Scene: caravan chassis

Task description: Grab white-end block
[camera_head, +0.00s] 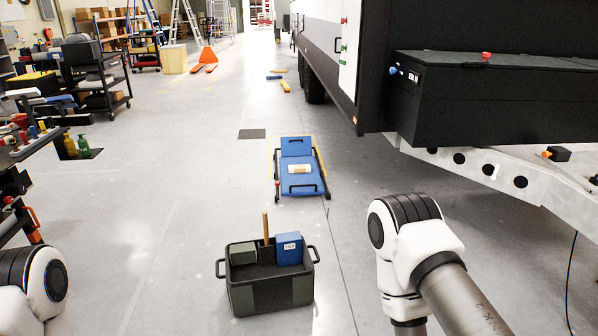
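A small pale block (299,169) with whitish ends and a yellowish tint lies crosswise on the blue creeper-like board (301,184) on the floor, near the middle of the view. It is small here, so its exact shape is hard to tell. Nothing touches it from above. Only links of my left arm show at the bottom left corner, and links of my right arm at the bottom right. Both grippers are out of the picture, so whether they hold anything is hidden.
A black tote (270,293) with a blue box (288,249), a green box and a wooden handle stands on the floor before the board. A caravan chassis (510,180) bounds the right side. A workbench (35,148) stands left. The floor between is largely clear.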

